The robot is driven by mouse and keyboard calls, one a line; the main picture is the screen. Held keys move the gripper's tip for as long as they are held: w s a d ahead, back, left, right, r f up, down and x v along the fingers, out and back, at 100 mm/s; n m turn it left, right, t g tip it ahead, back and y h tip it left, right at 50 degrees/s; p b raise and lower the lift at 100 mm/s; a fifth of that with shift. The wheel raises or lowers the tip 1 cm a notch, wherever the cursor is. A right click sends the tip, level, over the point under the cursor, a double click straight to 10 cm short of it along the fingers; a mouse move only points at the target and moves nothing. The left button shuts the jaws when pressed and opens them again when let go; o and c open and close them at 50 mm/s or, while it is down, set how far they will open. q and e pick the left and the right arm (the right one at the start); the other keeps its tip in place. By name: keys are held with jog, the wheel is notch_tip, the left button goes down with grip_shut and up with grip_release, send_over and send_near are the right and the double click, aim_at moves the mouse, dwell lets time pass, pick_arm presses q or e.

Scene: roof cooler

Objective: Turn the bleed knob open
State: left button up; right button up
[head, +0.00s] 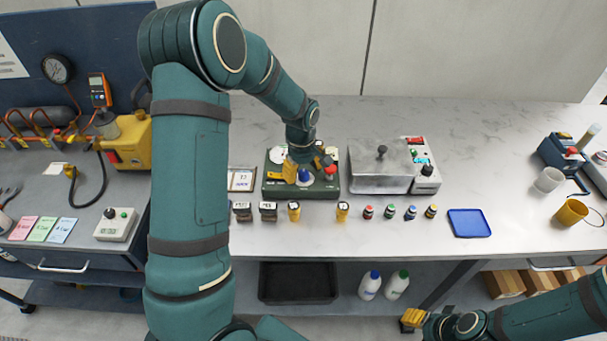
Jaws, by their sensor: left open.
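A dark green box (285,190) stands on the marble counter, with a blue knob (305,176) and a red knob (330,171) on its top. I cannot tell from any label which one is the bleed knob. My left gripper (305,168) is open and reaches down over the box, close to the blue knob. Whether its fingers touch the knob is unclear, and the wrist hides part of the box top. My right gripper (410,319) is low at the bottom right, in front of the counter and away from the box; its jaws are too small to read.
A grey metal unit with a black knob (381,170) stands right of the box. Several small weights and coloured vials (389,212) line the front. A blue tray (469,223) lies farther right. The counter behind the box is clear.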

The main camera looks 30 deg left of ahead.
pick_arm(q)
jog(key=shift+f, duration=0.6)
grip_shut()
